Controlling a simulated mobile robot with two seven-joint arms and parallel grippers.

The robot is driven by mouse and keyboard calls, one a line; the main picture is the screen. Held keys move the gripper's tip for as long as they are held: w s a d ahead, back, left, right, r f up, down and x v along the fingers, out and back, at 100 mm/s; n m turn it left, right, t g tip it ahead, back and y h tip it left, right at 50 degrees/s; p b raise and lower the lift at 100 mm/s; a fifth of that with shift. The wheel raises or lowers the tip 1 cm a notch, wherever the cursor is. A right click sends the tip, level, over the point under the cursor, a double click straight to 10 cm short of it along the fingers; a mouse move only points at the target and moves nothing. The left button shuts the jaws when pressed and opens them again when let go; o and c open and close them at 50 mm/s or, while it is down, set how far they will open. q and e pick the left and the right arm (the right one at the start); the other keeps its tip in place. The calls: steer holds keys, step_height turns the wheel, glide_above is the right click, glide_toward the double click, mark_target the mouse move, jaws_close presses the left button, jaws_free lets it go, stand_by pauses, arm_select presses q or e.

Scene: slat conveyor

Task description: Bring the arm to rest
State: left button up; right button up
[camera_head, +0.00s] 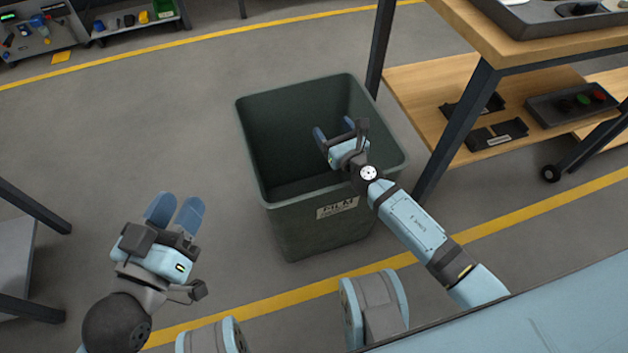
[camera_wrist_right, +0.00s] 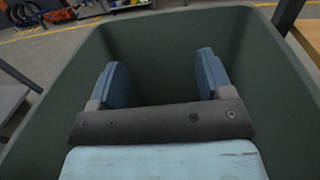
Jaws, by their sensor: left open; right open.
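My right gripper (camera_head: 335,132) is open and empty, held over the opening of a dark green bin with my forearm reaching across its near right rim. In the right wrist view the same gripper (camera_wrist_right: 160,80) shows its two blue fingers spread apart with nothing between them. My left gripper (camera_head: 174,212) is open and empty over the floor, left of the bin and apart from it. My arm links show at the bottom of the head view.
The green bin (camera_head: 318,225) stands on the grey floor and bears a label. A wooden workbench (camera_head: 440,97) with a lower shelf is close on its right. A dark-legged table (camera_head: 22,250) is at the left edge. The floor left of the bin is clear.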

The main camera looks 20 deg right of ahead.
steer(key=shift+s+d, duration=0.2)
steer(key=shift+s, duration=0.75)
steer(key=shift+s+d, duration=0.15)
steer(key=shift+s, duration=0.8)
